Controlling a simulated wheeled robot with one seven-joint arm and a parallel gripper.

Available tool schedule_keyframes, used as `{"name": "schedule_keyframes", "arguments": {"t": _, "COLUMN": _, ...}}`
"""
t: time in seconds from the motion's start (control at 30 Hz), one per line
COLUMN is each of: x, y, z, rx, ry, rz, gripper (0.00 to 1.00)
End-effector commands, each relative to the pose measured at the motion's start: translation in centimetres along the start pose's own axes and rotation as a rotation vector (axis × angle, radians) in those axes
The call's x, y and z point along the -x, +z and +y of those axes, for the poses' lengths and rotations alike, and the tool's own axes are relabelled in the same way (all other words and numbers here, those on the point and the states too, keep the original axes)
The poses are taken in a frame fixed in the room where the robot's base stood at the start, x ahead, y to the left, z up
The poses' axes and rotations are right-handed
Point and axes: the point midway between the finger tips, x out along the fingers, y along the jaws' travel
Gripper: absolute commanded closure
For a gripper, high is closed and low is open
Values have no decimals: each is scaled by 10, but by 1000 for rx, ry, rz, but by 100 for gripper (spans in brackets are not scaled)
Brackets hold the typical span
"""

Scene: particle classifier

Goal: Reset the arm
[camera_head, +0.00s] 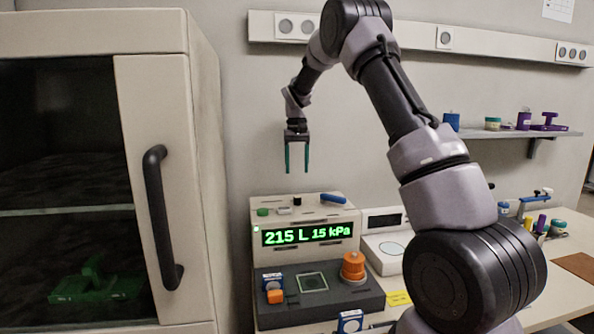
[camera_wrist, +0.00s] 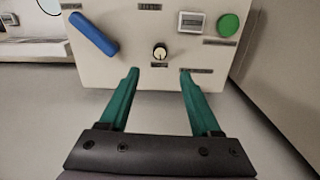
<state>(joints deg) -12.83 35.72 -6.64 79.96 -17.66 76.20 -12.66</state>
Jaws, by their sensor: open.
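My gripper (camera_head: 297,168) hangs pointing down in the head view, above the particle classifier (camera_head: 277,224), with clear air between them. Its two green fingers are apart with nothing between them. In the wrist view my gripper (camera_wrist: 157,76) is also open and empty. Past its fingertips is the top of the machine (camera_wrist: 120,75), with a blue lever (camera_wrist: 93,35), a small knob (camera_wrist: 160,51) and a green button (camera_wrist: 228,25). The classifier's lit display (camera_head: 307,234) reads 215 L 15 kPa.
A cabinet with a dark glass door (camera_head: 157,70) and black handle (camera_head: 157,215) stands at the left. An orange knob-shaped piece (camera_head: 353,266) sits on the classifier's dark base. A scale (camera_head: 390,252) stands to its right. A wall shelf (camera_head: 540,133) holds small items at the right.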

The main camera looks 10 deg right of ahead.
Motion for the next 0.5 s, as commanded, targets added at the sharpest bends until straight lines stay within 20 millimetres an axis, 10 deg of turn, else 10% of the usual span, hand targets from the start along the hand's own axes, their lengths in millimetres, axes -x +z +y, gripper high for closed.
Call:
{"name": "schedule_keyframes", "arguments": {"t": 0.27, "x": 20, "y": 10, "z": 6, "rx": -14, "ry": -17, "rz": 23, "gripper": 36}}
{"name": "schedule_keyframes", "arguments": {"t": 0.5, "x": 99, "y": 74, "z": 29, "rx": -75, "ry": -94, "rz": 126, "gripper": 36}}
